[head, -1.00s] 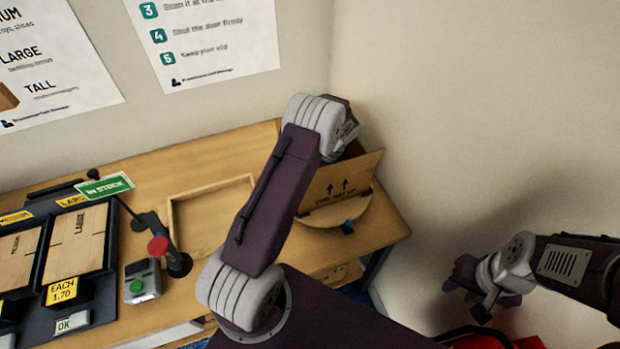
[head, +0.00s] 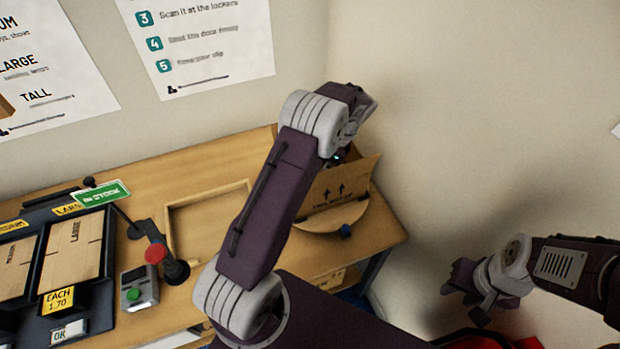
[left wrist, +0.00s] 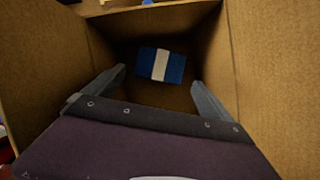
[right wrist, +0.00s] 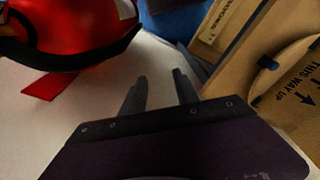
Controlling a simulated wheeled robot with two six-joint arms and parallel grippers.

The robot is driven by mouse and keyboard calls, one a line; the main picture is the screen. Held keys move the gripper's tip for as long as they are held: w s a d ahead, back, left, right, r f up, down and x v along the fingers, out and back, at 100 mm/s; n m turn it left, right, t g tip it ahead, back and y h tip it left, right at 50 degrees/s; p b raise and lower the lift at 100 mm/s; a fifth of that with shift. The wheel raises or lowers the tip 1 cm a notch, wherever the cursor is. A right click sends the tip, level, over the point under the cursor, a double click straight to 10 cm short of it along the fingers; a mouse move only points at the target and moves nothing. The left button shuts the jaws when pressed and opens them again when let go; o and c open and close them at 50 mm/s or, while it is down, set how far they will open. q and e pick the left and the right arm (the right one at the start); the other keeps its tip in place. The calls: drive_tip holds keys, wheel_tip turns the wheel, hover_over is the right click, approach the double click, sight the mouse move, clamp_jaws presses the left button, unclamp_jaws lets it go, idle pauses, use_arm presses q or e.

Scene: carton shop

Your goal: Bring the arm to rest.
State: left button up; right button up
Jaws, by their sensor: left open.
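My left arm reaches over the open cardboard carton (head: 357,184), and its wrist hides part of the carton. In the left wrist view my left gripper (left wrist: 158,84) is open and empty, its fingers apart over the inside of the carton (left wrist: 275,65). A blue box with a white band (left wrist: 160,65) lies on the carton's floor beyond the fingertips, apart from them. My right gripper (head: 470,297) is at the lower right of the head view, away from the table. In the right wrist view (right wrist: 158,80) its fingers are apart with nothing between them.
The carton stands on a round wooden turntable (head: 365,222) at the table's right end, near the wall. To its left are an empty wooden tray (head: 176,231), a red-knobbed device (head: 155,253), a green-button box (head: 136,294) and flat cartons (head: 75,247). A red object (right wrist: 75,35) is near my right gripper.

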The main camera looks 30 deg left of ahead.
use_arm(q)
drive_tip(key=shift+v, duration=1.45)
